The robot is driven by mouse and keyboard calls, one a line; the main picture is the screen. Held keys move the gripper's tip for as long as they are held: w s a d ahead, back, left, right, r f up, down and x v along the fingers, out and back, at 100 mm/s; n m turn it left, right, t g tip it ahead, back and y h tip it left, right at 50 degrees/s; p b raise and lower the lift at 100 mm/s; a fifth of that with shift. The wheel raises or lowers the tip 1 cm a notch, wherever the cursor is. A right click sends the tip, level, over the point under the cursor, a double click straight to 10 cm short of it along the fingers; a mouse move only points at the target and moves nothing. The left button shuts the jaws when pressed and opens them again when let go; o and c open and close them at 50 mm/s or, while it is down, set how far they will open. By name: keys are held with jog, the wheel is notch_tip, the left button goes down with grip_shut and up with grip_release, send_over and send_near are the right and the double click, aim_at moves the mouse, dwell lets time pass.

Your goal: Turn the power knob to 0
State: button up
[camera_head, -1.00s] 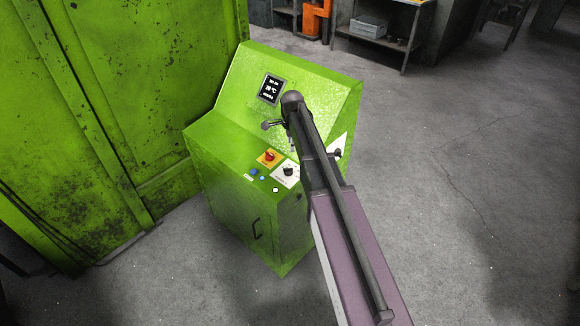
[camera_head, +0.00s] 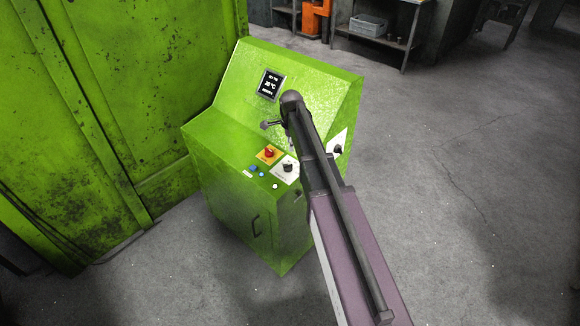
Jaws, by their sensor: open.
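The green control console (camera_head: 232,185) stands left of centre. On its sloping top are a red knob on a yellow plate (camera_head: 268,153) and a black knob on a white plate (camera_head: 288,167). Another black knob on a white plate (camera_head: 338,149) shows at the right, past my arm. The labels are too small to tell which one is the power knob. My gripper (camera_head: 289,141) is open, above the console between the display and the knobs, mostly hidden by my arm. It appears empty and apart from the knobs.
A black display (camera_head: 271,85) sits on the console's upright panel. Small blue buttons (camera_head: 253,168) lie near the red knob. A green press wall (camera_head: 110,110) is close at left. A metal shelf (camera_head: 385,25) stands at the back. The floor at right is clear.

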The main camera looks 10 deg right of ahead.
aim_at(290, 164)
jog(key=shift+w+f+b, duration=0.2)
jog(key=shift+f+b, duration=1.6)
jog(key=shift+f, duration=0.1)
jog(key=shift+w+f+b, duration=0.15)
jog(key=shift+f+b, duration=1.65)
jog(key=shift+f, duration=0.05)
jog(key=shift+w+f+b, duration=0.2)
jog(key=shift+f+b, duration=1.6)
jog(key=shift+f, duration=0.1)
grip_shut()
